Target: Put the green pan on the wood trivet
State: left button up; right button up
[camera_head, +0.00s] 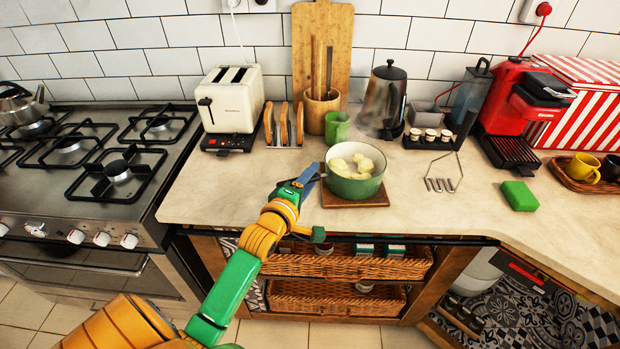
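The green pan (355,187) has a cream inside and holds several pale round pieces that look like potatoes. It stands upright on the wood trivet (333,200), a square brown board whose front edge and corners show below the pan. My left gripper (309,174) is at the pan's left side, where the handle would be. The gripper covers that spot, so I cannot tell whether its fingers are closed on the handle or open around it. My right gripper is not in view.
A green cup (337,127) and a toast rack (284,125) stand behind the pan. A kettle (384,100) is at the back right. A masher (441,180) and a green sponge (519,196) lie to the right. The stove (90,170) is at left. Counter left of the pan is clear.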

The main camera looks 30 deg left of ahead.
pick_arm(q)
jog(key=v, duration=1.2)
jog(key=s+d+f+m+g+h, duration=0.1)
jog(key=f+m+g, duration=0.1)
jog(key=f, duration=0.7)
jog(key=s+d+f+m+g, duration=0.1)
jog(key=f+m+g, duration=0.15)
jog(key=f, duration=0.55)
jog(key=s+d+f+m+g+h, duration=0.1)
jog(key=s+d+f+m+g, duration=0.15)
jog(key=f, duration=0.65)
jog(key=s+d+f+m+g, duration=0.2)
jog(key=s+f+m+g, duration=0.2)
jog(key=s+f+m, duration=0.3)
jog(key=s+d+f+m+g, duration=0.2)
jog(key=s+f+m+g, duration=0.2)
jog(key=s+f+m, duration=0.3)
jog(key=s+f, duration=0.4)
jog(key=s, duration=0.5)
jog(key=shift+f+h, duration=0.25)
jog(key=shift+h, duration=0.15)
